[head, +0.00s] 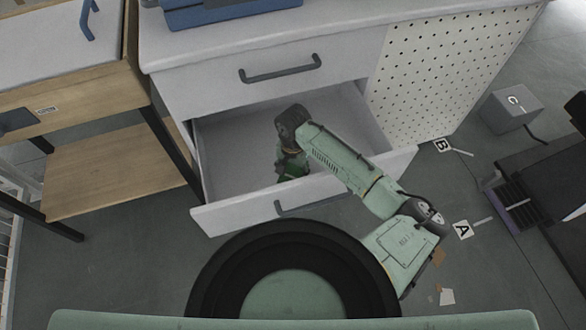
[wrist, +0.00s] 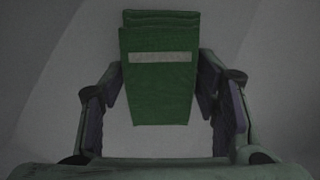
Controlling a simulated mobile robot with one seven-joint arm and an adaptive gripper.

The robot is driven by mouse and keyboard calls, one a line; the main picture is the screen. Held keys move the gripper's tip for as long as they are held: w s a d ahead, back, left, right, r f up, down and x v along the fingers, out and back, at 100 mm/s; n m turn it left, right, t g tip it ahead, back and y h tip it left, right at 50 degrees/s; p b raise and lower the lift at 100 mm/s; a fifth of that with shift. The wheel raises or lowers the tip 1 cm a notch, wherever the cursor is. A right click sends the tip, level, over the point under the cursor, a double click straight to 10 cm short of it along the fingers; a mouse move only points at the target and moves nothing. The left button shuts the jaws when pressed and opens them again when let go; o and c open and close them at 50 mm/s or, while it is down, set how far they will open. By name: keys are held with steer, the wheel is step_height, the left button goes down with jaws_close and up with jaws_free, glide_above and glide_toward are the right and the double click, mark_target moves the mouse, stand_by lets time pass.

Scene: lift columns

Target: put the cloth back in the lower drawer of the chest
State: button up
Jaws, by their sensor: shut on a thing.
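My gripper (wrist: 162,88) is shut on the folded green cloth (wrist: 158,100), with one finger at each side of it. A pale strip crosses the cloth. In the head view, my gripper (head: 289,163) points down inside the open lower drawer (head: 235,213) of the chest, near its front. Only a little of the cloth (head: 291,177) shows there, below my gripper. I cannot tell whether the cloth touches the drawer floor. The visible drawer floor is bare apart from this.
The upper drawer (head: 280,68) is shut above the open one. A blue case (head: 230,12) stands on the chest top. A pegboard panel (head: 445,75) is at the right. A wooden bench (head: 110,178) stands at the left. A grey box (head: 511,108) is on the floor.

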mark_target(293, 170)
steer(key=shift+f, duration=0.2)
steer(key=o, duration=1.1)
steer(key=shift+r, duration=0.1)
step_height(293, 170, up, 12)
steer(key=b, duration=0.1)
steer(key=shift+r, duration=0.15)
